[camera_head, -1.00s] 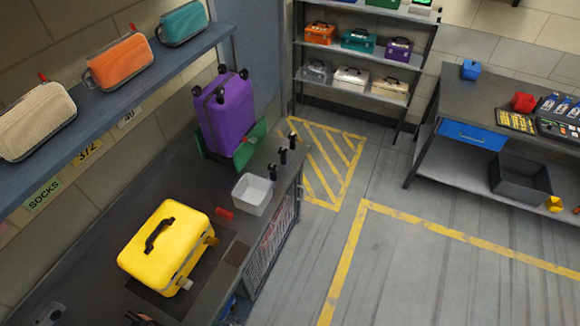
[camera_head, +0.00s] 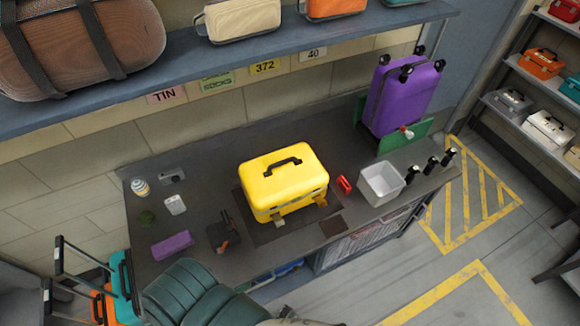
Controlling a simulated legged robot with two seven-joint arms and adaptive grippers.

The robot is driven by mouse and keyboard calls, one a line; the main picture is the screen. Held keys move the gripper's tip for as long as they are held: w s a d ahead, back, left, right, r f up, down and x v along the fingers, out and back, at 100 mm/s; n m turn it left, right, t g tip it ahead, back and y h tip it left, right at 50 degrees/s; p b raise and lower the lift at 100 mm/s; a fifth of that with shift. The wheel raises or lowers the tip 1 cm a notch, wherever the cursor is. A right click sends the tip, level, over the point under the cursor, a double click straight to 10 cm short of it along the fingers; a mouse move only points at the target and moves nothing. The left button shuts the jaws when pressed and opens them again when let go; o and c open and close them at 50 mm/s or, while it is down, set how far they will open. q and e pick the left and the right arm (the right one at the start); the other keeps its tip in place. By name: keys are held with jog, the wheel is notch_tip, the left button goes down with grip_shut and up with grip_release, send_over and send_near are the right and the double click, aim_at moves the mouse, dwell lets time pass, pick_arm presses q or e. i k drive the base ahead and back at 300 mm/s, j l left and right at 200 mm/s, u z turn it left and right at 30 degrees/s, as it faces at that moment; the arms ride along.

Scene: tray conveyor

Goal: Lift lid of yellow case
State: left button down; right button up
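The yellow case (camera_head: 284,179) stands upright on a dark mat on the grey workbench, near the middle of the head view. Its lid looks shut, with a black handle (camera_head: 282,165) on top. Two latches hang along its lower front edge, the right one (camera_head: 319,198) near the corner. Neither of my grippers shows in the head view. Nothing covers the case.
A white bin (camera_head: 381,184) and a small red object (camera_head: 344,184) are right of the case. A purple suitcase (camera_head: 402,97) stands at the bench's far right. A purple box (camera_head: 172,245) lies at left. A shelf (camera_head: 200,74) with bags runs above the back.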

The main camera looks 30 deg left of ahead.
aim_at(269, 181)
jog(key=u, duration=1.15)
